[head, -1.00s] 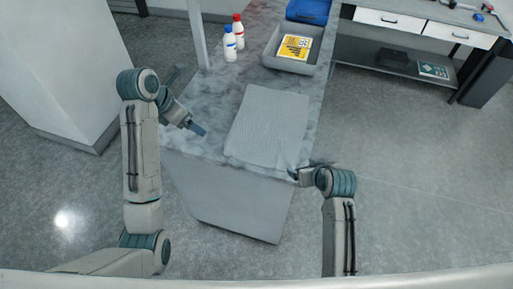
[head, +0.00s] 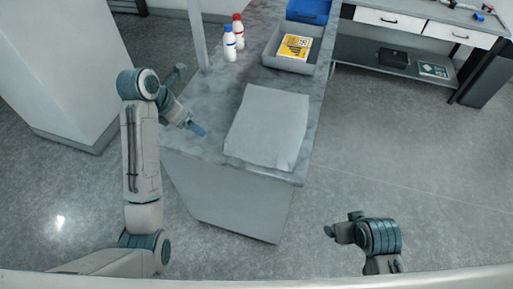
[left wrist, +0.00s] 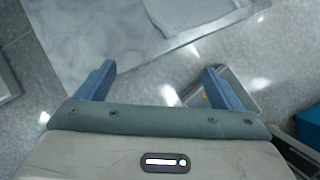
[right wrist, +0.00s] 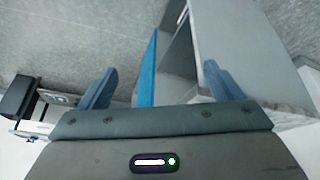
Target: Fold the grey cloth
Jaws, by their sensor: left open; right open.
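The grey cloth (head: 268,127) lies spread flat on the near part of the marbled counter (head: 205,110). A corner of it also shows at the top of the left wrist view (left wrist: 190,12). My left gripper (head: 198,129) is open and empty, to the left of the cloth and apart from it; its two blue fingers show in the left wrist view (left wrist: 158,85). My right gripper (head: 341,226) is off the counter at the lower right, over the floor and well away from the cloth. Its fingers are apart with nothing between them in the right wrist view (right wrist: 155,85).
A grey tray (head: 290,64) with a yellow-labelled item (head: 295,47) stands behind the cloth. A blue bin (head: 308,11) is at the back. Two white bottles, one with a blue cap (head: 229,45) and one with a red cap (head: 238,33), stand at the back left. The floor to the right is clear.

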